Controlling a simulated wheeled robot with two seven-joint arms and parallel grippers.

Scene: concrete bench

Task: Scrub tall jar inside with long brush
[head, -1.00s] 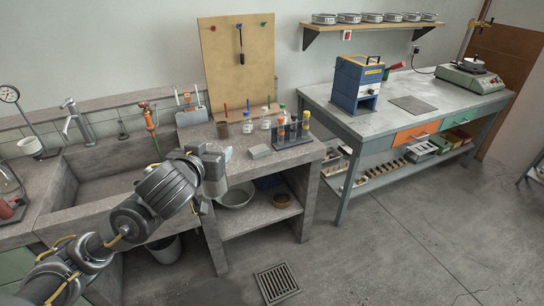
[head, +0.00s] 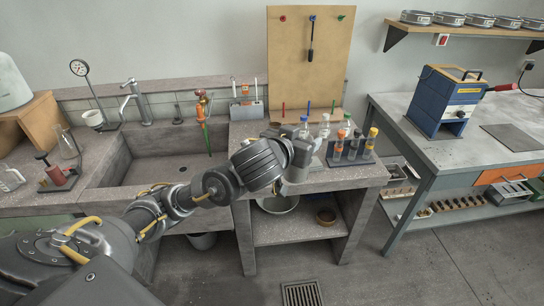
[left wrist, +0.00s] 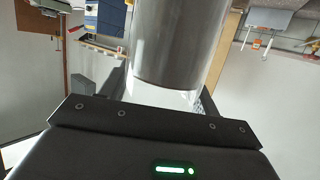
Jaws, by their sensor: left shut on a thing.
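My left gripper (head: 300,158) is over the left part of the concrete bench top, in front of the small bottles. In the left wrist view its jaws (left wrist: 165,95) are shut on a large smooth grey cylinder (left wrist: 180,45) with a pale, clear-looking band at its near end. It may be the tall jar; I cannot tell for sure. In the head view the gripper mostly hides it. A slim dark-handled tool (head: 311,48) hangs on the pegboard; I cannot tell if it is the long brush. My right gripper is out of view.
The concrete sink (head: 170,170) is left of the gripper, with a tap (head: 137,105) behind. A tube rack (head: 348,152) is just right of the gripper. A blue machine (head: 442,103) stands on the right table.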

